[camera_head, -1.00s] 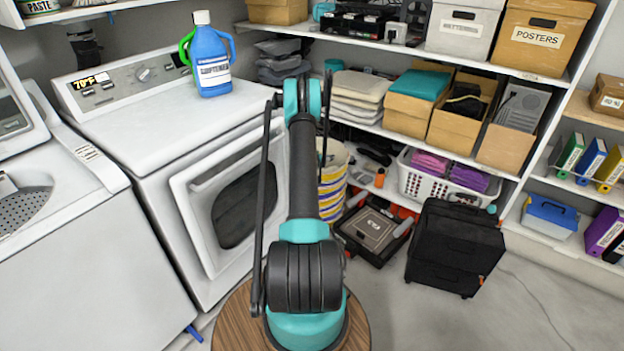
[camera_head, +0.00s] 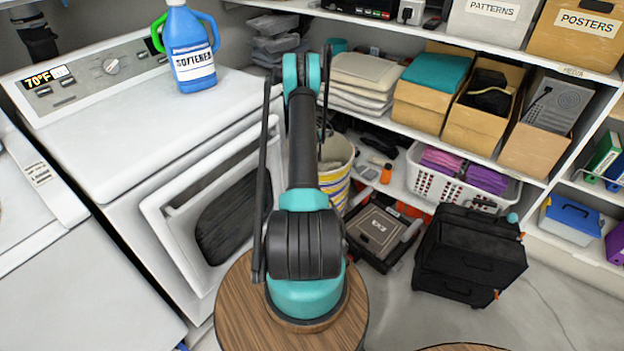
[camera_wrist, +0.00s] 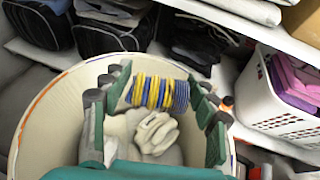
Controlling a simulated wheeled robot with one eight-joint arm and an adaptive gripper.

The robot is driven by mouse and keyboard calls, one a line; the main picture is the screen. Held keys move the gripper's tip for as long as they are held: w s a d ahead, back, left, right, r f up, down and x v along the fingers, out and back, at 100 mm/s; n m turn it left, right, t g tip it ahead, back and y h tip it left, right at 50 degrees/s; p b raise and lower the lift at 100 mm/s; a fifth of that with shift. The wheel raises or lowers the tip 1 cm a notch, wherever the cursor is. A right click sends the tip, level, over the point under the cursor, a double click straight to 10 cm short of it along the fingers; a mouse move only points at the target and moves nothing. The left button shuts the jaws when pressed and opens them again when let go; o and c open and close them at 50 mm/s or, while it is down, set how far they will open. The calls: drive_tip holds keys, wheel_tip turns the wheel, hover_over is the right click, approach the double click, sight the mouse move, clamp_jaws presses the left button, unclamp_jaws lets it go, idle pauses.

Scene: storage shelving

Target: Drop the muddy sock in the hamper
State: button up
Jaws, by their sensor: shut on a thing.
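The hamper (camera_head: 338,172) is a round cream bin with yellow and blue stripes outside, standing on the floor between the front-loading machine and the shelving. In the wrist view its open rim (camera_wrist: 32,112) rings my gripper (camera_wrist: 162,92). In the head view my arm hides the gripper.
The machine's open door (camera_head: 215,205) stands left of the hamper. A white laundry basket (camera_head: 458,182) sits on the low shelf to the right. A dark toolbox (camera_head: 380,232) and black case (camera_head: 470,255) stand on the floor.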

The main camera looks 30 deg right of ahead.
drive_tip(key=shift+f, duration=1.95)
drive_tip(key=o, duration=1)
wheel_tip(320, 180, up, 10)
drive_tip(key=shift+r, duration=0.1)
